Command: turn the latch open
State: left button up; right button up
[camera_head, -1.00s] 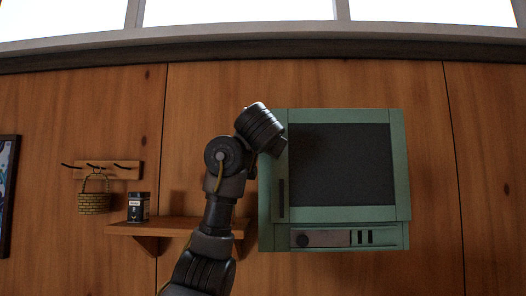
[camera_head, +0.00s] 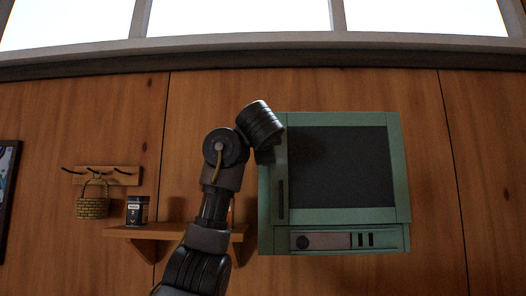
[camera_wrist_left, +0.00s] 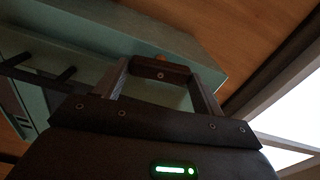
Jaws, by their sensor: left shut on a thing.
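A green wall-mounted cabinet (camera_head: 404,170), like an oven, has a dark window in its front door (camera_head: 340,165). The door looks closed. A dark vertical handle (camera_head: 282,200) runs along its left side. My left arm reaches up to the cabinet's upper left edge, and my wrist hides that corner. In the left wrist view, my left gripper (camera_wrist_left: 160,78) is shut on a dark bar-like piece, which appears to be the latch (camera_wrist_left: 160,69), against the green cabinet body (camera_wrist_left: 165,40). A small orange bit shows just beyond it. My right gripper is not in view.
A wooden shelf (camera_head: 165,233) with a dark tin (camera_head: 138,210) is left of the cabinet, partly behind my arm. A peg rack (camera_head: 120,176) holds a wicker basket (camera_head: 93,207). The wall right of the cabinet is clear.

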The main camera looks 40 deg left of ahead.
pick_arm(q)
jog(key=shift+m, duration=0.8)
jog(key=o, duration=1)
jog(key=b+v, duration=0.7)
jog(key=v, duration=0.4)
jog(key=shift+w+a, duration=0.1)
